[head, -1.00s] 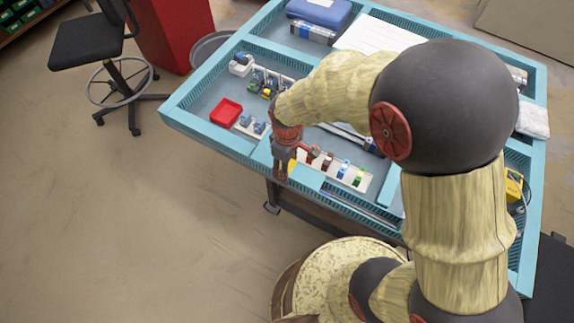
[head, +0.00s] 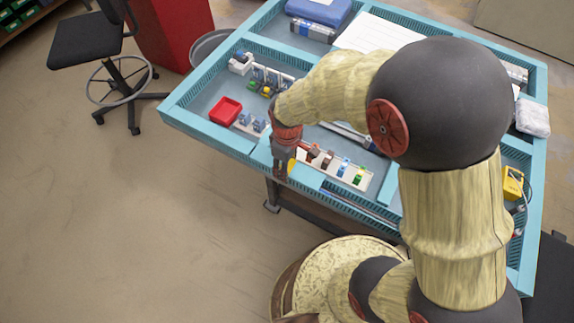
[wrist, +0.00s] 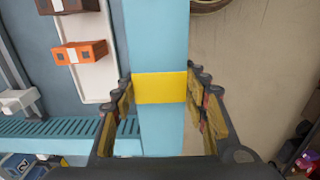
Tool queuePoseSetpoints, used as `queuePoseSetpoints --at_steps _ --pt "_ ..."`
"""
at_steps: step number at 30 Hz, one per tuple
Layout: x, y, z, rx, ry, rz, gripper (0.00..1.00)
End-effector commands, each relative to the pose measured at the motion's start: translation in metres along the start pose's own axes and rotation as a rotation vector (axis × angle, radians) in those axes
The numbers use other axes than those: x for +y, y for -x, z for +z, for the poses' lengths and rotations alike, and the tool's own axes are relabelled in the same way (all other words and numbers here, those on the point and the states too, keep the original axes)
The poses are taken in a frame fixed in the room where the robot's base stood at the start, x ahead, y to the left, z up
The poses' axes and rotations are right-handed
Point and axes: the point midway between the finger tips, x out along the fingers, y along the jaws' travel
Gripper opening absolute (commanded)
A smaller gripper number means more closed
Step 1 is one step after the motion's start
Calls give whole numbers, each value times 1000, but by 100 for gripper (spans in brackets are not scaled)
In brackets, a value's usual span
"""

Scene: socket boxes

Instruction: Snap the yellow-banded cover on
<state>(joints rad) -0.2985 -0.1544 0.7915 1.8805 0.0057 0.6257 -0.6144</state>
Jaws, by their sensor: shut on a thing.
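My gripper (wrist: 160,115) is shut on the yellow-banded cover (wrist: 160,88), and its yellow face lies between the fingertips in the wrist view. The rest of the cover is hidden or hard to tell from the light blue table rim behind it. In the head view my gripper (head: 281,168) points down over the near rim of the table, left of a pale strip (head: 369,178) of small coloured parts. An orange part with a white band (wrist: 80,52) sits on that strip in the wrist view. A row of small boxes (head: 262,80) stands farther back.
A red tray (head: 226,110) lies left of my gripper, with a short strip of grey-blue parts (head: 258,125) beside it. Raised light blue rims (head: 205,132) divide the table. A blue case (head: 320,12) and a white sheet (head: 378,35) lie at the back.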

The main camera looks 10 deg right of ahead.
Motion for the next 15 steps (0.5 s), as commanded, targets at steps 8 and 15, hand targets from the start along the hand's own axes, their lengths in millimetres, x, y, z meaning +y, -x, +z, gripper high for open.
queuePoseSetpoints --at_steps 8,15 --pt "0 -6 0 -1 0 -1 0" --pt "0 -6 1 -2 0 -1 47"
